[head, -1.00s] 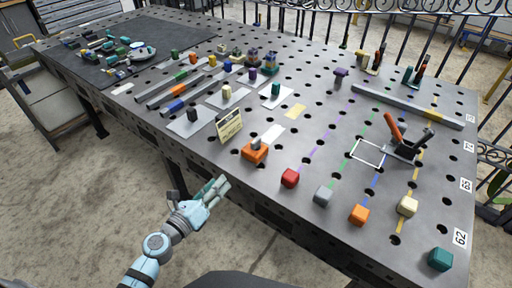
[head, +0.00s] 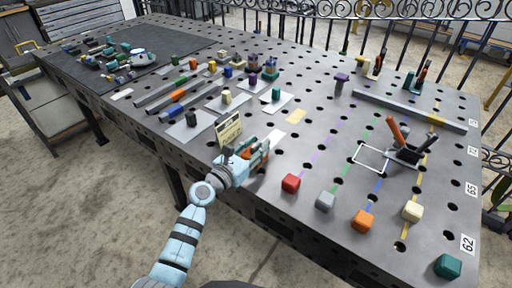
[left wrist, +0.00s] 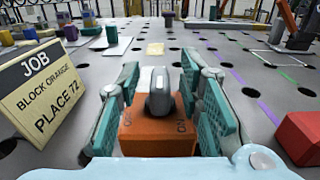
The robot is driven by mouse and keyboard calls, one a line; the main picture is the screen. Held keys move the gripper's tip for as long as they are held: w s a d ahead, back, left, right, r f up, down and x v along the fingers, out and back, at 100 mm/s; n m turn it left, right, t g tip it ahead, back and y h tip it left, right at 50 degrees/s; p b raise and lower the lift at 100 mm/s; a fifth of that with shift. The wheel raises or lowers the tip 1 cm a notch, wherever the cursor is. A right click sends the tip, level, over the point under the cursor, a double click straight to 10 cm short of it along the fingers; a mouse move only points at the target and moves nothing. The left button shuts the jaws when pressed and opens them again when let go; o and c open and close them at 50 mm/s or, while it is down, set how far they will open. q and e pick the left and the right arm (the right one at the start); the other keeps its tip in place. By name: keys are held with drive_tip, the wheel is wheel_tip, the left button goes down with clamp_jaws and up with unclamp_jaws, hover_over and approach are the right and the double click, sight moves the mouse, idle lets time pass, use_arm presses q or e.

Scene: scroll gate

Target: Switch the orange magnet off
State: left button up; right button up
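The orange magnet (left wrist: 150,138) is a block with a grey knob (left wrist: 159,93) on top, in the middle of the left wrist view. Markings reading like "ON" show on its top. My left gripper (left wrist: 160,92) is open, with one teal finger on each side of the knob; gaps show between the fingers and the knob. In the head view my left gripper (head: 258,152) mostly covers the magnet at the table's front edge. My right gripper is not in view.
A job card (head: 229,129) reading "BLOCK ORANGE PLACE 72" stands just left of the gripper. A red block (head: 291,183) lies to the right. Grey, orange and cream blocks stand farther right on the perforated table (head: 310,120). A red-handled clamp (head: 402,140) stands beyond them.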

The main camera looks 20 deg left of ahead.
use_arm(q)
clamp_jaws()
